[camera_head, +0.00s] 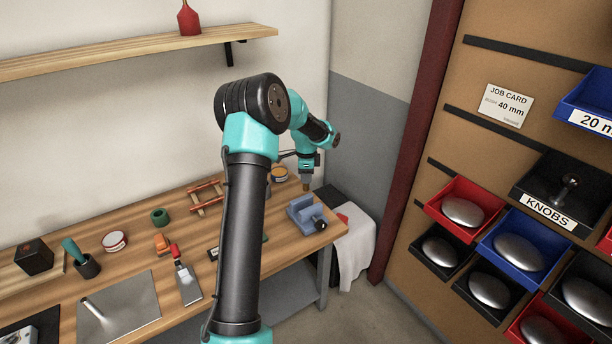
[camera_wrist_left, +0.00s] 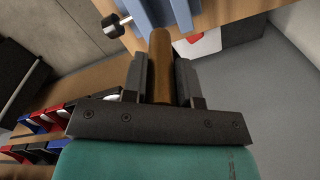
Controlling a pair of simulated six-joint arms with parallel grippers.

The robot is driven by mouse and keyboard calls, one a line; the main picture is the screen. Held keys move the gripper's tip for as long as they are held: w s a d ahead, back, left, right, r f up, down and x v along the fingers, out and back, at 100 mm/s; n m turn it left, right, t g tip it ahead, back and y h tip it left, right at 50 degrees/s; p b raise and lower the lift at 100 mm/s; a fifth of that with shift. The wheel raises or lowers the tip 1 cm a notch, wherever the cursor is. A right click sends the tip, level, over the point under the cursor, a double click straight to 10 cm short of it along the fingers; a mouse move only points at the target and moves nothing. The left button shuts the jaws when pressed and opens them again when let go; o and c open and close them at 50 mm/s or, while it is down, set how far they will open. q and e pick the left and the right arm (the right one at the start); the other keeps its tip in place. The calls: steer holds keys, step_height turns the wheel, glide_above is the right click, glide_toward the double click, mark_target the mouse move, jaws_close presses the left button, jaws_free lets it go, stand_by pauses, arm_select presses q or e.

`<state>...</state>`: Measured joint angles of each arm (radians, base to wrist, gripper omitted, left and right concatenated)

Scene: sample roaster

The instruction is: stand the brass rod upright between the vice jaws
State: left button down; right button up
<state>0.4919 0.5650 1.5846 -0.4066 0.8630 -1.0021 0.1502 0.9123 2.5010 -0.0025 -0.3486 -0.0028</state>
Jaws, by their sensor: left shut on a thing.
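My left gripper (camera_head: 306,180) is above the far right end of the workbench and points down. In the left wrist view my left gripper (camera_wrist_left: 160,68) is shut on the brass rod (camera_wrist_left: 160,50), which lies between its two dark fingers. Only a small tip of the brass rod (camera_head: 306,187) shows in the head view. The blue vice (camera_head: 303,214) sits at the right end of the bench, below the gripper. The blue vice (camera_wrist_left: 150,12) also shows beyond the rod's far end in the wrist view. The gap between rod and jaws cannot be judged. My right gripper is not in view.
A red wooden rack (camera_head: 206,197), a green ring (camera_head: 160,216), a scraper (camera_head: 187,280) and a metal plate (camera_head: 118,308) lie on the bench (camera_head: 140,255). A wall of bins (camera_head: 466,208) stands at right. A draped white cloth (camera_head: 355,250) hangs beyond the bench's right end.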

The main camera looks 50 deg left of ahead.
mark_target(306, 187)
arm_select(q)
steer(key=shift+f, duration=2.8)
steer(key=shift+f, duration=3)
steer(key=shift+r, duration=0.1)
steer(key=shift+r, duration=2.8)
steer(key=shift+f, duration=0.85)
